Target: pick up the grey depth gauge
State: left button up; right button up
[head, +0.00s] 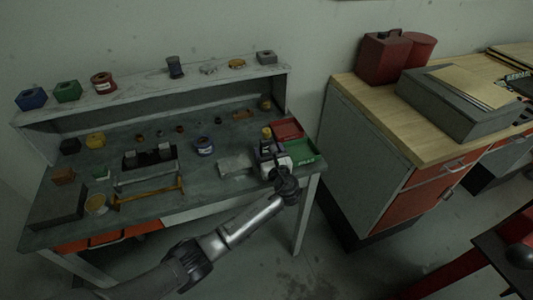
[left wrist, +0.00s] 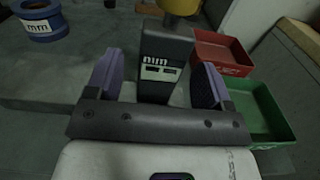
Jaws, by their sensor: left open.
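A dark grey upright block with a pale label and small dark windows, which looks like the grey depth gauge (left wrist: 165,48), stands between the fingers of my left gripper (left wrist: 158,80) in the left wrist view. The purple fingers are open, one on each side of it, with visible gaps. A yellow round part (left wrist: 180,6) shows at its top; I cannot tell if it belongs to it. In the head view my left gripper (head: 268,152) is at the bench's right end and largely hides the block. My right gripper is not in view.
A red tray (left wrist: 222,50) and a green tray (left wrist: 262,112) lie close on the right. A blue labelled pot (left wrist: 42,20) stands to the left. The grey bench (head: 140,215) holds several small parts, with a raised shelf (head: 140,95) behind. A wooden-topped cabinet (head: 375,105) stands right.

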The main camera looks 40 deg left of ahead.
aim_at(265, 144)
pick_arm(q)
jog(key=shift+b+x, duration=0.35)
jog(key=shift+x, duration=1.65)
jog(key=shift+c, duration=0.4)
jog(key=c, duration=1.1)
